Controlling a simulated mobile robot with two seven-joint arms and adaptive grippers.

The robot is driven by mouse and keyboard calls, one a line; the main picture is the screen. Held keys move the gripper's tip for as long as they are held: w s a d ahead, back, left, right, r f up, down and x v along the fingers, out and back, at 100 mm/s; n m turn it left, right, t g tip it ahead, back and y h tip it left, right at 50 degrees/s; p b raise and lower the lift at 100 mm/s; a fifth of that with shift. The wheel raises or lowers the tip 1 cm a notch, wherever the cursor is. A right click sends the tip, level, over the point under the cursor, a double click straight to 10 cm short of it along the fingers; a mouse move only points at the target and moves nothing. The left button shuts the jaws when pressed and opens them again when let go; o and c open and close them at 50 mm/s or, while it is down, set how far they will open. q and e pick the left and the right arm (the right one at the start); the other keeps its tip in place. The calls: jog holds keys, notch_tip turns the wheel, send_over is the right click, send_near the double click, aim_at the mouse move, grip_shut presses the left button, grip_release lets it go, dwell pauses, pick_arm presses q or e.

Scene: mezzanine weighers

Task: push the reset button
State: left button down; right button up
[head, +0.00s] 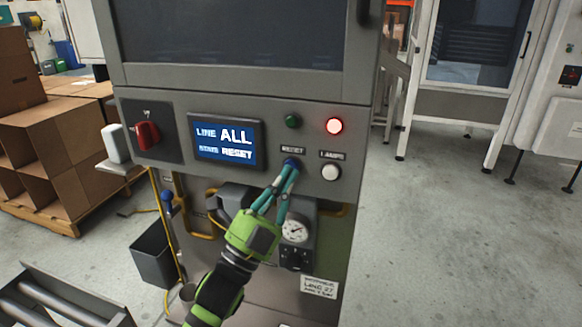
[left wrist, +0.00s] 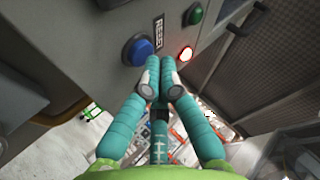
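The blue reset button (head: 291,162) sits under a "RESET" label on the grey machine panel (head: 268,135). My left gripper (head: 289,168) is right at it, and its teal fingertips partly cover it in the head view. In the left wrist view the blue button (left wrist: 138,50) shows just up and left of the fingertips (left wrist: 160,66). The fingertips are together with nothing between them. I cannot tell whether they touch the button. The screen (head: 226,141) shows "ALL" and "RESET" among its words. My right gripper is in neither view.
A lit red lamp (head: 334,126), a dark green lamp (head: 292,121) and a white button (head: 330,172) are close by on the panel. A red rotary knob (head: 147,135) is at left. A gauge (head: 296,229) and yellow pipes lie below. Cardboard boxes (head: 50,140) stand left; floor at right is open.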

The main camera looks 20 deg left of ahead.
pick_arm(q)
jog(key=shift+w, duration=0.1)
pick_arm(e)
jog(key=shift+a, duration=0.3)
pick_arm(q)
jog(key=shift+w, duration=0.3)
dwell(0.3)
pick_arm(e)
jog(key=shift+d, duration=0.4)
pick_arm(q)
jog(key=shift+s, duration=0.2)
jog(key=s+p, duration=0.1)
jog(key=s, duration=0.5)
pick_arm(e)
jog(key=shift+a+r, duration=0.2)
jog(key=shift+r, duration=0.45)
pick_arm(q)
jog(key=shift+s+a, duration=0.1)
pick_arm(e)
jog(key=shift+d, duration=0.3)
